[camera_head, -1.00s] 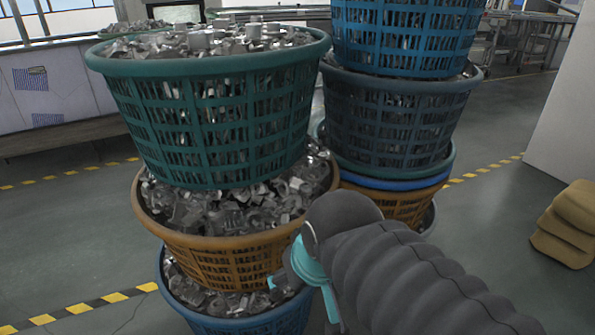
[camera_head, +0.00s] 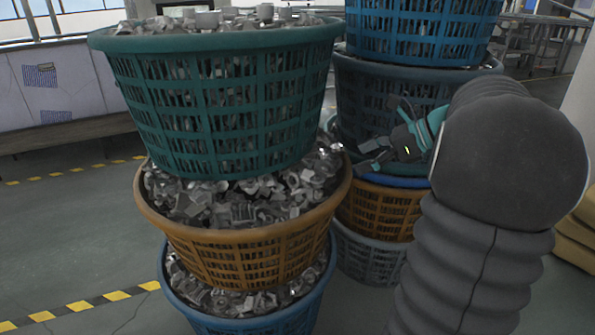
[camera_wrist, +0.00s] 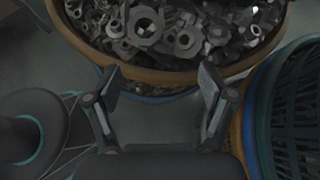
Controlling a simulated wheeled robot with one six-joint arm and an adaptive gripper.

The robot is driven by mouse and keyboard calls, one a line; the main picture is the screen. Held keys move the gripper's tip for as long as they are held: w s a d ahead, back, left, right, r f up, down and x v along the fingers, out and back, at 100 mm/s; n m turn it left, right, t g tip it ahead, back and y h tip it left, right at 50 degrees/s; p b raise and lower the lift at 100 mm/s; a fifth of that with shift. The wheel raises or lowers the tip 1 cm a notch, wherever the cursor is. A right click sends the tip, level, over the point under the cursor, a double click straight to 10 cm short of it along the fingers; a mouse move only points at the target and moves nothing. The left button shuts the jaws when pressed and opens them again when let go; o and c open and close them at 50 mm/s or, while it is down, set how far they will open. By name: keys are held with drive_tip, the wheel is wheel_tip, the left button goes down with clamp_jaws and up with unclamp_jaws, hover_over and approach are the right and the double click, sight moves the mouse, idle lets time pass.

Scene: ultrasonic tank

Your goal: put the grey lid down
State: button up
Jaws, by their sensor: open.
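No grey lid can be made out in either view. My gripper (camera_head: 368,155) is raised in front of the right-hand stack of baskets in the head view, right of the green basket stack. In the wrist view my gripper (camera_wrist: 158,92) shows its two fingers spread wide with nothing between them. Beyond the fingers lies dark floor and the rim of an orange basket (camera_wrist: 180,78) full of metal parts.
A left stack has a green basket (camera_head: 215,110), an orange basket (camera_head: 240,255) and a blue basket (camera_head: 270,318), all holding metal parts. A right stack has a blue basket (camera_head: 415,35) on top. Floor with striped tape (camera_head: 100,300) is open at left.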

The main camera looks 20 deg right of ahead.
drive_tip(key=d+m+t, duration=0.1)
drive_tip(key=d, duration=0.2)
drive_tip(key=b, duration=0.1)
approach(319, 170)
drive_tip(key=w, duration=0.1)
drive_tip(key=w+a+f, duration=0.1)
drive_tip(key=w+f, duration=0.1)
drive_tip(key=shift+a+f, duration=0.15)
drive_tip(key=shift+a, duration=0.15)
drive_tip(key=x, duration=0.4)
drive_tip(key=shift+s+a+b, duration=0.2)
drive_tip(key=shift+a+b, duration=0.2)
drive_tip(key=shift+a, duration=0.1)
drive_tip(key=shift+w+a+f, duration=0.15)
drive_tip(key=shift+w+a, duration=0.1)
drive_tip(key=shift+w, duration=0.05)
drive_tip(key=shift+c, duration=0.2)
drive_tip(key=c, duration=1.3)
